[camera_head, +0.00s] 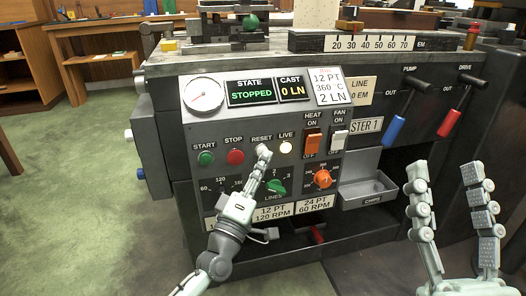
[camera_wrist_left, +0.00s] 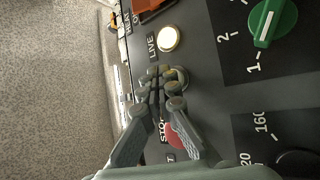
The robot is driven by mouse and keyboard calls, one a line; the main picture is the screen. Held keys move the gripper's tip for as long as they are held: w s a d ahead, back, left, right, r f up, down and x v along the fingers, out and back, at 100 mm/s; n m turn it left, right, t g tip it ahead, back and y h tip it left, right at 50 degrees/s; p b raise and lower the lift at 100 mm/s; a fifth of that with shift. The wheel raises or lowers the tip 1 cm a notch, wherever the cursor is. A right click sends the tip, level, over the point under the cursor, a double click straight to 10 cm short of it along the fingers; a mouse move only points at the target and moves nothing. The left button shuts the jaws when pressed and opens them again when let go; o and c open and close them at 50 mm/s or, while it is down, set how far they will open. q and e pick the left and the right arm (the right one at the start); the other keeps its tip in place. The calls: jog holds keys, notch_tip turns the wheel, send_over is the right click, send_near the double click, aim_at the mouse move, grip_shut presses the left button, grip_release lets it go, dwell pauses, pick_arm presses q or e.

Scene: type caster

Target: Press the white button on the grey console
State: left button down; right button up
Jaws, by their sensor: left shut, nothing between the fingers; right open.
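The grey console (camera_head: 215,125) faces me, with a row of round controls under the labels START, STOP, RESET and LIVE. The white button (camera_head: 263,150) under RESET is partly covered by the tips of my left gripper (camera_head: 261,162). My left gripper is shut and empty, with its fingertips at that button; I cannot tell whether they touch it. In the left wrist view the closed fingertips (camera_wrist_left: 160,88) lie over the button (camera_wrist_left: 181,76), and only its edge shows. My right gripper (camera_head: 446,178) is open and empty at the right, in front of the machine.
Beside the button are the red STOP button (camera_head: 235,157) and the lit LIVE lamp (camera_head: 285,147). The green START button (camera_head: 205,158) is further left. An orange switch (camera_head: 312,143), a white switch (camera_head: 338,141), and green (camera_head: 275,187) and orange (camera_head: 322,179) knobs sit close by. A metal tray (camera_head: 368,190) juts out at right.

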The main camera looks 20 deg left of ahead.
pick_arm(q)
jog(key=shift+d, duration=0.1)
jog(key=s+d, duration=0.1)
jog(key=s+d+p, duration=0.1)
jog(key=s, duration=0.1)
jog(key=s+d+p, duration=0.1)
jog(key=s, duration=0.1)
jog(key=shift+d, duration=0.1)
dwell(0.4)
jog(key=shift+f, duration=0.1)
dwell(0.5)
